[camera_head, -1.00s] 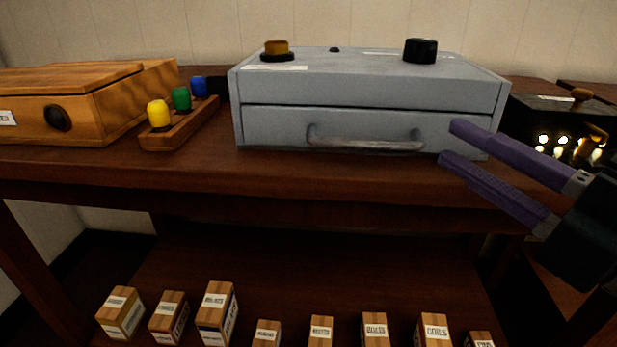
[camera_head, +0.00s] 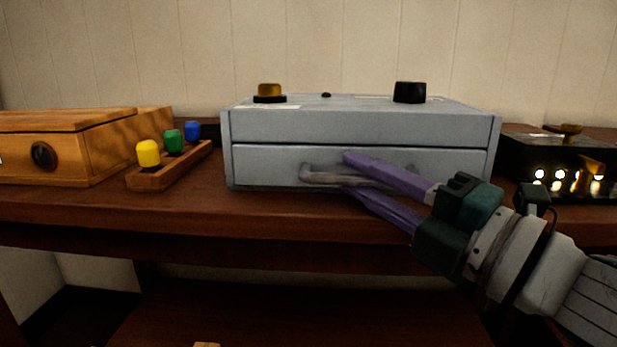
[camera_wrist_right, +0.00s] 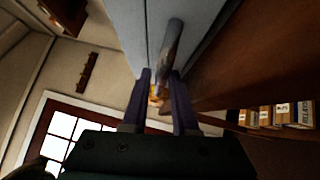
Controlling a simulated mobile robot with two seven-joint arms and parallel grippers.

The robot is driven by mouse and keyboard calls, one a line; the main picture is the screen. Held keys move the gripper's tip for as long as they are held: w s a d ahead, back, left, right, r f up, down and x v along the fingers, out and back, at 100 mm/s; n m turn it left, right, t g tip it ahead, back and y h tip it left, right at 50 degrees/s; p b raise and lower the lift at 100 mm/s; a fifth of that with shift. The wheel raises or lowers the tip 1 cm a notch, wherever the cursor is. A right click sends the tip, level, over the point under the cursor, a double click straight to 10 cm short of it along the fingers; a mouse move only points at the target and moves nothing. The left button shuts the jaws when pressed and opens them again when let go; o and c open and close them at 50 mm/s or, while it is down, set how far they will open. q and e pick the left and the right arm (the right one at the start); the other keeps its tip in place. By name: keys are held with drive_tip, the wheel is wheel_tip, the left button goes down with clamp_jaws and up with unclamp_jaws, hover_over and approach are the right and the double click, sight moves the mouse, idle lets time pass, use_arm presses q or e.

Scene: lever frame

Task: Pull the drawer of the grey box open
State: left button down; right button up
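The grey box (camera_head: 360,125) stands on the wooden table, and its drawer (camera_head: 262,166) sits flush in the front. A curved metal handle (camera_head: 322,176) is on the drawer front; its right part is partly hidden by my gripper. My right gripper (camera_head: 346,172) is open at the handle, one purple finger above the bar and one below. In the right wrist view the handle (camera_wrist_right: 172,45) runs in between the two fingertips (camera_wrist_right: 161,76), with a gap between the fingers; contact cannot be told. My left gripper is not in view.
A wooden box (camera_head: 80,145) and a rack (camera_head: 170,175) with yellow, green and blue knobs stand to the left. A black box with lit bulbs (camera_head: 560,165) stands to the right. The table's front edge runs below the drawer.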

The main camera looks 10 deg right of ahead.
drive_tip(key=shift+w, duration=0.1)
drive_tip(key=shift+c, duration=0.4)
clamp_jaws()
idle(1.0)
